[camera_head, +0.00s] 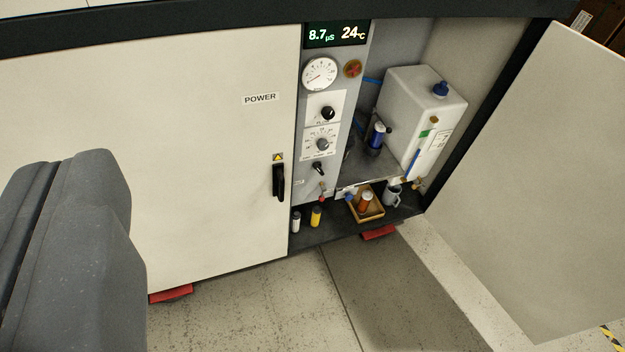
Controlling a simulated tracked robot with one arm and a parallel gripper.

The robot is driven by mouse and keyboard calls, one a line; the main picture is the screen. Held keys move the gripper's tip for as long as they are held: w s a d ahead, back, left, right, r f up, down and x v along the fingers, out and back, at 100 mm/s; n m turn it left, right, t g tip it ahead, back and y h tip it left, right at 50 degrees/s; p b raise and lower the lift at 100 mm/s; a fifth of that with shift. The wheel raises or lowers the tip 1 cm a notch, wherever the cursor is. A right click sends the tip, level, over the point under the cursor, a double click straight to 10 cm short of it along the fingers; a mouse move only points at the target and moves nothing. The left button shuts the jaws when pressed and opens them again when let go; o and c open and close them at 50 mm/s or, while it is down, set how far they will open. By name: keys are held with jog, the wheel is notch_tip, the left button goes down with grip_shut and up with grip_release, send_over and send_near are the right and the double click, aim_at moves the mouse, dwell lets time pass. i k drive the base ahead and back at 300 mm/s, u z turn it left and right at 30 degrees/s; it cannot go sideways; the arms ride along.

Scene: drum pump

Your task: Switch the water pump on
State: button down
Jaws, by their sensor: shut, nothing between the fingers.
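The control panel (341,100) stands upright in the open cabinet bay. From top to bottom it has a lit display (336,34) reading 8.7 µS and 24 °C, a round gauge (320,73), a black knob (327,113), a dial knob (322,144) with a scale, and a small black switch (318,168). Their small labels are unreadable, so I cannot tell which one is the pump's. A dark unit with a blue top (378,135) sits on the shelf to the right. My gripper (62,165) is at the left edge, shut and empty, well apart from the panel.
A closed door marked POWER with a black handle (279,182) is left of the panel. An open door (545,190) stands at right. A white tank (415,112), a wooden tray (380,208), a grey mug (393,194) and small bottles are in the bay. The floor in front is clear.

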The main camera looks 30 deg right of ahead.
aim_at(318, 165)
jog(key=z, duration=0.4)
jog(key=k, duration=0.8)
jog(key=z, duration=0.2)
jog(key=i, duration=1.45)
jog(key=z, duration=0.6)
